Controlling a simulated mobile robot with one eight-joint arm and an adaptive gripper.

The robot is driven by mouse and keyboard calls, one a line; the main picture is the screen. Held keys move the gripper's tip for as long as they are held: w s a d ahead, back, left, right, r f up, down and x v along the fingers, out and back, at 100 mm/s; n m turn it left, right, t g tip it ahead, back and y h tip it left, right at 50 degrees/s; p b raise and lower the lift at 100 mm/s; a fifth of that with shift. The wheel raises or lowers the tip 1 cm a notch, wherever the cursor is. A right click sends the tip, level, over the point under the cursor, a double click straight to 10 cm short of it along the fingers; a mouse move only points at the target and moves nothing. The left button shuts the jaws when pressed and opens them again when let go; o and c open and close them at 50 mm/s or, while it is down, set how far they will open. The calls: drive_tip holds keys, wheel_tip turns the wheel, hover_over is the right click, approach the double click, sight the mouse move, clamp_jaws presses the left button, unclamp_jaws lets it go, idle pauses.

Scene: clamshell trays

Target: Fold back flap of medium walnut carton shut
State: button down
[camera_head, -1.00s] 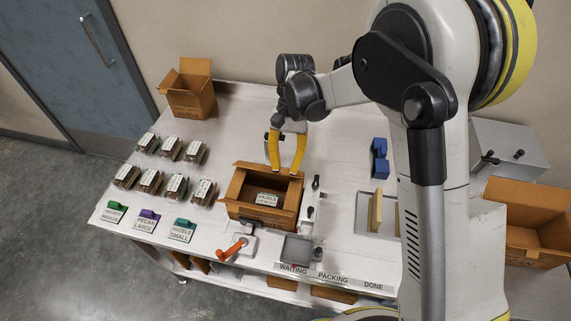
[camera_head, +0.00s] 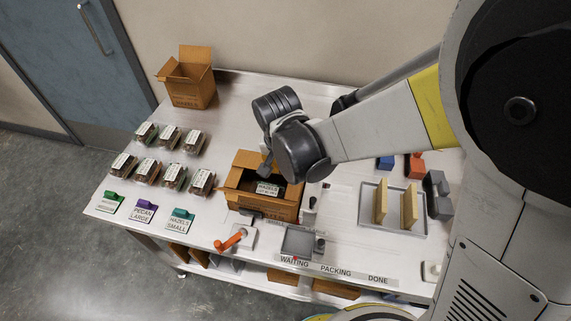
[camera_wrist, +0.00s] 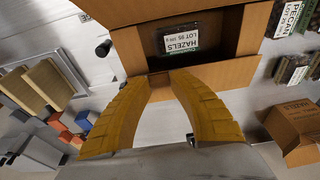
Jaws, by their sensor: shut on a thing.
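An open carton (camera_head: 262,209) stands mid-table with a tray labelled HAZELS (camera_head: 267,189) inside; I cannot read its printed side clearly. In the wrist view, its back flap (camera_wrist: 225,74) lies along the near edge of the opening, and the tray (camera_wrist: 181,39) sits within. My gripper (camera_wrist: 167,79) has two curved yellow fingers with their tips at the middle of this flap, closed on it. In the head view my wrist hides the fingers and part of the carton's back.
Several clamshell trays (camera_head: 147,171) stand left of the carton. An open carton (camera_head: 191,82) is at the back left. An orange-handled device (camera_head: 233,240) and a grey square pan (camera_head: 298,242) are in front. A grey tray with two tan blocks (camera_head: 367,215) lies right.

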drive_tip(key=shift+s+f+t+b, duration=0.15)
drive_tip(key=shift+f+t+b, duration=0.25)
drive_tip(key=shift+t, duration=0.3)
drive_tip(key=shift+r, duration=0.1)
drive_tip(key=c, duration=1.1)
unclamp_jaws()
drive_tip(key=v, duration=1.2)
